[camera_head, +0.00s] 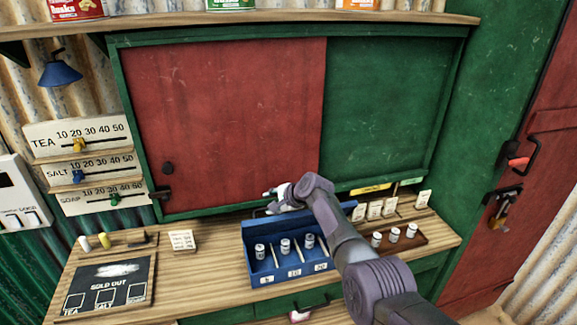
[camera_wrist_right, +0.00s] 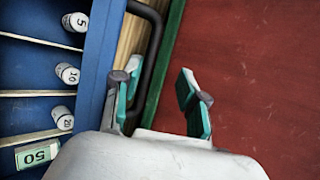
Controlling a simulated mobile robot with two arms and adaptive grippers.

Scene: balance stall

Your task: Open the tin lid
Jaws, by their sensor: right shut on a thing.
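The blue tin (camera_head: 262,281) stands on the wooden counter, its compartments in view. Weights marked 5, 10 and 20 stand in it; in the wrist view a green 50 label also shows. The blue lid (camera_head: 256,232) stands raised at the tin's back; in the wrist view it shows nearly edge-on (camera_wrist_right: 104,55). A black bar handle (camera_wrist_right: 156,50) sticks out from it. My right gripper (camera_head: 275,202) is at the lid's top edge, with its fingers (camera_wrist_right: 160,95) on either side of the handle; the exact contact is partly hidden. My left gripper is not in view.
The red sliding panel (camera_head: 235,120) and green cabinet frame are close behind the gripper. A brown tray (camera_head: 411,242) with several small weights lies to the right.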

